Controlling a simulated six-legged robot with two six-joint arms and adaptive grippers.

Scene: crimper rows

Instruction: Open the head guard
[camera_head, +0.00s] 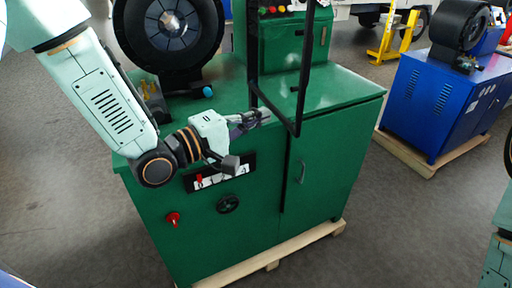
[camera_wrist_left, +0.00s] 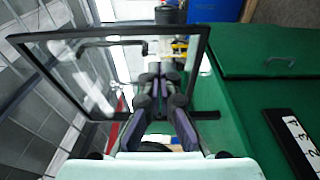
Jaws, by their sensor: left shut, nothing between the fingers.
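The head guard (camera_head: 304,72) is a clear panel in a thin black frame. It stands upright over the green machine's top in the head view. In the left wrist view the guard's frame (camera_wrist_left: 48,76) fills the upper left, with a dark handle-like bar inside its outline. My left gripper (camera_head: 266,115) is shut and empty beside the guard's lower edge, just above the machine top. In the left wrist view its fingertips (camera_wrist_left: 155,70) overlap the panel area. I cannot tell whether they touch it. My right gripper is out of view.
The green machine (camera_head: 240,225) stands on a wooden pallet, with a large black round head (camera_head: 135,40) at the back left. A blue machine (camera_head: 430,105) stands to the right. Grey floor between them is clear. A yellow stand (camera_head: 392,38) is behind.

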